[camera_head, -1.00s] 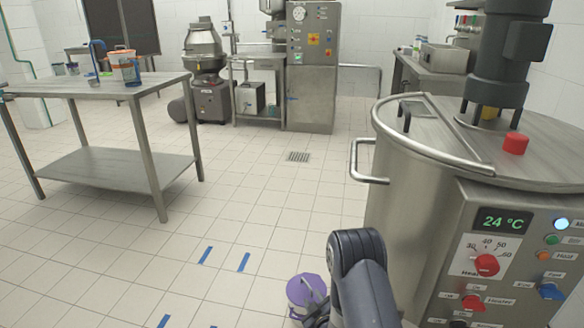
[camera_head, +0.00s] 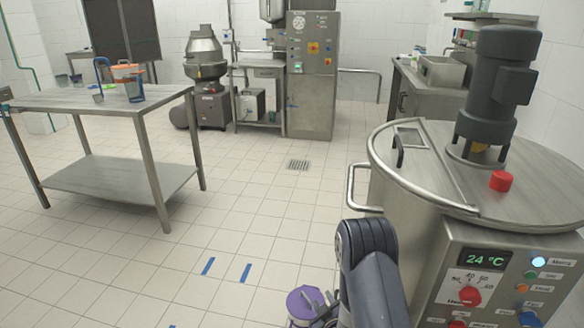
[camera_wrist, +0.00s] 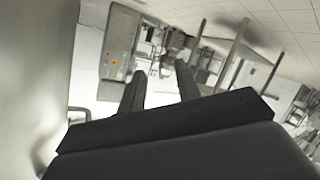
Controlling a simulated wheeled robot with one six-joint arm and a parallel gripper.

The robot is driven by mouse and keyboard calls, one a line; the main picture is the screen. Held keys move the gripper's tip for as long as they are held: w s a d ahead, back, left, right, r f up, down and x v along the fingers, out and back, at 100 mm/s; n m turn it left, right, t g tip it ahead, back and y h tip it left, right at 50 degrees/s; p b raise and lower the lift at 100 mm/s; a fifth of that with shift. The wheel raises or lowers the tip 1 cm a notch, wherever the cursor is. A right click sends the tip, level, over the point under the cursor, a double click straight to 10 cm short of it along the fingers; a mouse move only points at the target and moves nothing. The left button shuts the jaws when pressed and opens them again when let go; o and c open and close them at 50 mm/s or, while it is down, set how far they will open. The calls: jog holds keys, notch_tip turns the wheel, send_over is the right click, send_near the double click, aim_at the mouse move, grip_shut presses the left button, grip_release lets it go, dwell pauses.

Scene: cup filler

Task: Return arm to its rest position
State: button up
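My gripper (camera_wrist: 160,71) shows in the wrist view with its two dark fingers apart and nothing between them. The fingers point toward the room, with a machine cabinet far beyond them. In the head view my dark arm (camera_head: 372,272) is bent at the bottom middle, just left of the steel vat (camera_head: 400,212). My gripper itself cannot be made out in the head view.
The vat has a control panel (camera_head: 475,290), a grey motor (camera_head: 495,85) and a red knob (camera_head: 501,181). A side handle (camera_head: 350,190) sticks out toward my arm. A steel table (camera_head: 100,98) with cups stands left.

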notch_tip(320, 180, up, 7)
jog(key=s+d+p, duration=0.1)
jog(key=s+p, duration=0.1)
jog(key=p, duration=0.2)
jog(key=shift+d+f+m, duration=0.15)
jog(key=shift+d+m, duration=0.05)
jog(key=shift+m, duration=0.1)
jog(key=shift+w, duration=0.1)
